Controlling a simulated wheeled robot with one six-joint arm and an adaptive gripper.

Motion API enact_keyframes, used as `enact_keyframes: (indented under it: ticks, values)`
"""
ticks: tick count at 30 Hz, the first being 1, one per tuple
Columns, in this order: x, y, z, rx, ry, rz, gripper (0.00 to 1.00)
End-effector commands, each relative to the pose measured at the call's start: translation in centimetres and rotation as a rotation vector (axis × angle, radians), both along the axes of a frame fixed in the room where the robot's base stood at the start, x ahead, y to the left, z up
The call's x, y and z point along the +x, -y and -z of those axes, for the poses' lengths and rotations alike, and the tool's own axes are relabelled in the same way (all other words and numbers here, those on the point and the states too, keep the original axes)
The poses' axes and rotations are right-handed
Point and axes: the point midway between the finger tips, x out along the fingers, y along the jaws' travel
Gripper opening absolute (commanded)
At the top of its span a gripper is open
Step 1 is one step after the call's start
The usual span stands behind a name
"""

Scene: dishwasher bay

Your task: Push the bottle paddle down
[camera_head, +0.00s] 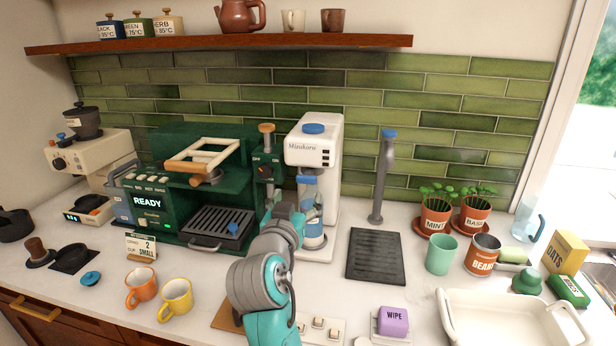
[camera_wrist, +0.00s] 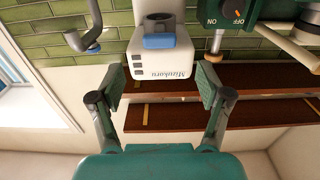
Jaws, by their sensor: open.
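The white Mizukoru machine (camera_head: 313,155) stands against the green tiled wall, with a blue button on top. A blue part that looks like its paddle (camera_head: 307,180) sits under the machine's head, and it also shows in the wrist view (camera_wrist: 160,42) below a dark nozzle. A clear bottle with blue parts (camera_head: 314,228) stands upright under it, partly hidden by my arm. My gripper (camera_wrist: 159,87) is open and empty in front of the machine. Its two fingers frame the machine's front in the upside-down wrist view, apart from the paddle.
A green coffee machine (camera_head: 190,190) stands close on the left. A grey tap (camera_head: 383,175) and black drain tray (camera_head: 375,256) are to the right. Orange and yellow mugs (camera_head: 175,299) are at front left. A purple WIPE block (camera_head: 393,321) is at the front. A shelf (camera_head: 225,42) runs above.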

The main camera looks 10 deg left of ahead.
Motion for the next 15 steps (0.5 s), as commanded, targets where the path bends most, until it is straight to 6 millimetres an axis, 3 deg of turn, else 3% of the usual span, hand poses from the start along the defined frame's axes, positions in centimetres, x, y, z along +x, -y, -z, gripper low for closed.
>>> enact_keyframes:
  ticks: [9, 15]
  values:
    - [5.6, 0.3, 0.0, -0.001, -0.001, 0.002, 0.77]
    - [8.3, 0.4, 0.0, -0.001, 0.0, 0.001, 0.77]
